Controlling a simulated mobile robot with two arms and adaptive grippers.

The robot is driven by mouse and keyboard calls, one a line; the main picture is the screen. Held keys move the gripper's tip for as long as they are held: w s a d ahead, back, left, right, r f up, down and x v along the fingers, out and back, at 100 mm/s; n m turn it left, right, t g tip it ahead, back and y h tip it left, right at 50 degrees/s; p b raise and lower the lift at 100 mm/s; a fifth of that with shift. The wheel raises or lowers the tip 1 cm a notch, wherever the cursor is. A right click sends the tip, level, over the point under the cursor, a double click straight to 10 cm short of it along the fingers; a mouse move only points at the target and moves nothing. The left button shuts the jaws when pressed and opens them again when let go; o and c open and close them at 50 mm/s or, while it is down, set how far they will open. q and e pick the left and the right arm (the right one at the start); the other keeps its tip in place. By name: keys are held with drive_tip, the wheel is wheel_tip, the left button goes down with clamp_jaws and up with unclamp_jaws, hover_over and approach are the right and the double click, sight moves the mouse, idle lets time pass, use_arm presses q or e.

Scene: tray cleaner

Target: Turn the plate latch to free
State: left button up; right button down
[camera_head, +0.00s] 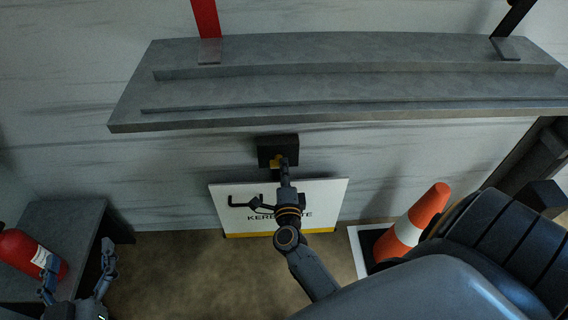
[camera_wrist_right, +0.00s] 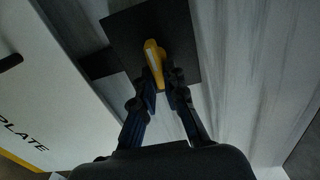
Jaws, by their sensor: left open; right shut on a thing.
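The plate latch is a yellow lever on a black square block (camera_head: 292,143) fixed to the wall, just above a white plate (camera_head: 330,196) with dark lettering and a yellow lower edge. In the right wrist view the yellow lever (camera_wrist_right: 154,58) stands slightly tilted on the dark block. My right gripper (camera_head: 282,163) reaches up in front of the plate, and its fingers are shut on the lever's lower end. The fingers also show in the wrist view (camera_wrist_right: 162,88). My left gripper (camera_head: 77,268) is open and empty at the lower left. My right arm hides part of the plate.
A grey shelf (camera_head: 340,90) juts out above the latch. A red extinguisher (camera_head: 28,252) lies on a low grey table (camera_head: 62,225) at left. An orange and white cone (camera_head: 412,226) leans at right. The floor between the table and the plate is clear.

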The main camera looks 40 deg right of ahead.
idle(0.3)
drive_tip(key=c, duration=1.4)
unclamp_jaws()
drive_tip(key=shift+s+a, duration=0.1)
drive_tip(key=v, duration=0.7)
drive_tip(key=shift+s, duration=0.1)
